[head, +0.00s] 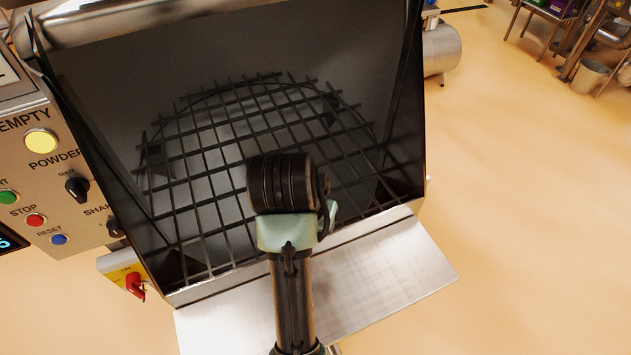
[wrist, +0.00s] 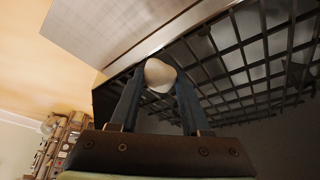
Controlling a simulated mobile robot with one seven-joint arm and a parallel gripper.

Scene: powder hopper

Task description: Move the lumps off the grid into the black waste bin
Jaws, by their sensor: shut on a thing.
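My gripper (wrist: 160,80) is shut on a pale, rounded lump (wrist: 160,72), which sits between the two fingertips in the wrist view. The dark grid (wrist: 262,50) shows behind and to the right of it, apart from the lump as far as I can tell. In the head view my arm reaches over the front of the grid (head: 205,150) inside the hopper, and hides my fingers and the lump. The grid bars that show look bare. The black waste bin is not seen in either view.
The hopper's side walls (head: 408,120) rise around the grid. A steel shelf (head: 385,275) juts out at its front. A control panel (head: 45,175) and a red switch (head: 134,283) are at the left. A pale bucket (head: 588,77) stands far right; the floor between is open.

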